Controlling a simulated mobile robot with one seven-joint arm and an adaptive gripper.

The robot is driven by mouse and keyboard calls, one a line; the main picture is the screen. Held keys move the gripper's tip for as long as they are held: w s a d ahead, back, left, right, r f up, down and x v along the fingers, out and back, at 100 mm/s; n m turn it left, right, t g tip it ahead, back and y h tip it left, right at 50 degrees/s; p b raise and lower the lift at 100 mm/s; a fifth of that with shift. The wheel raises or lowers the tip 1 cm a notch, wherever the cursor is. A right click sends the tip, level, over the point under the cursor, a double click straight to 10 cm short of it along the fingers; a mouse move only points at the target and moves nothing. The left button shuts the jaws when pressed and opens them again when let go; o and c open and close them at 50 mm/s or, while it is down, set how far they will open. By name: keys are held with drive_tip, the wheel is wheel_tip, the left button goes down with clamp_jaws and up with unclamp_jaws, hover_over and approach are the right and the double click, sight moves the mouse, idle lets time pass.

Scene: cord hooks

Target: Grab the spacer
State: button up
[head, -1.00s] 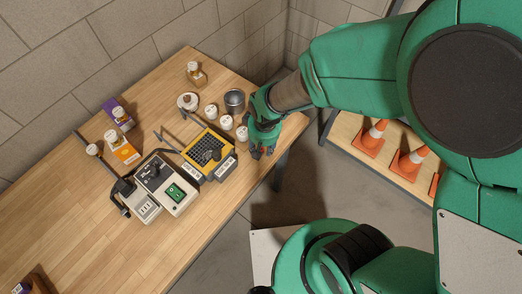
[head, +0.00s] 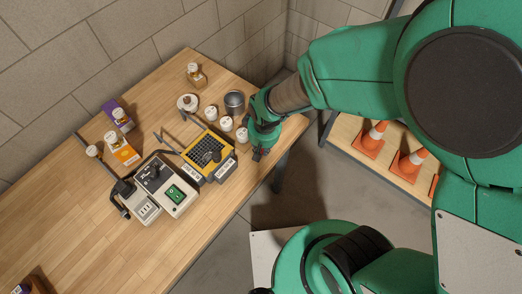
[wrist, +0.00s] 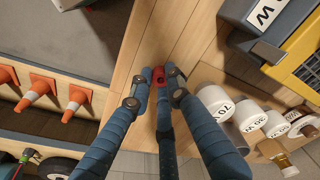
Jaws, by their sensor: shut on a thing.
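The spacer (wrist: 158,75), a small red piece with a dark hole, shows in the wrist view between the fingertips, near the wooden table's edge. My gripper (wrist: 156,87) is shut on it, with blue fingers on its left and right and a third finger below. In the head view my gripper (head: 261,153) points down at the right end of the table (head: 120,215), beside the yellow-topped box.
A yellow-topped box (head: 211,150) and a grey device with a green switch (head: 176,193) stand left of my gripper. White-lidded jars (head: 226,122) and a metal cup (head: 234,101) are close behind it. Orange cones (head: 372,136) stand on a shelf at the right.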

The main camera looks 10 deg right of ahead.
drive_tip(key=shift+r+p, duration=0.3)
drive_tip(key=shift+r, duration=0.45)
wheel_tip(320, 180, up, 2)
drive_tip(key=shift+r+p, duration=0.15)
drive_tip(key=shift+p, duration=0.2)
drive_tip(key=s+d+p, duration=0.1)
drive_tip(key=s+d, duration=0.1)
drive_tip(key=s, duration=0.5)
drive_tip(key=s+d+r+p, duration=0.1)
drive_tip(key=s+d, duration=0.2)
drive_tip(key=s, duration=0.5)
